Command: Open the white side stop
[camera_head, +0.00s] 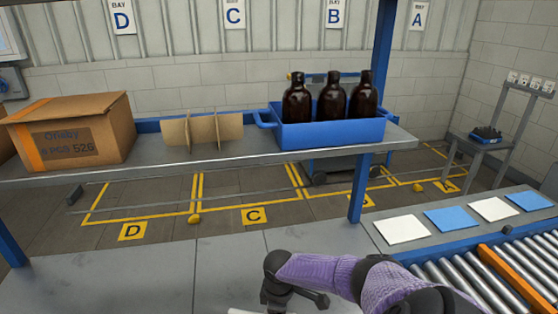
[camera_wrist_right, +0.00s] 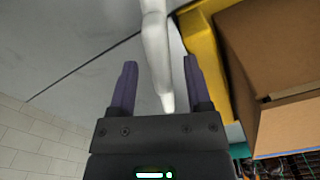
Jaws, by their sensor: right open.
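A long white bar (camera_wrist_right: 156,45), which looks like the white side stop, runs down from the top edge of the right wrist view. It narrows to a rounded end between the fingers of my right gripper (camera_wrist_right: 158,68). The two purple fingers stand apart, one on each side of the bar, and I cannot tell whether either touches it. In the head view my purple right arm reaches in along the bottom edge, and its fingertips are not clear there. A sliver of something white (camera_head: 248,311) shows below it. My left gripper is not in view.
A yellow edge (camera_wrist_right: 203,50) and an open cardboard box (camera_wrist_right: 280,60) are close right of the gripper. A shelf holds a closed carton (camera_head: 75,130), a cardboard divider (camera_head: 203,131) and a blue tray (camera_head: 330,133) with three amber bottles. A roller conveyor (camera_head: 480,280) lies right.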

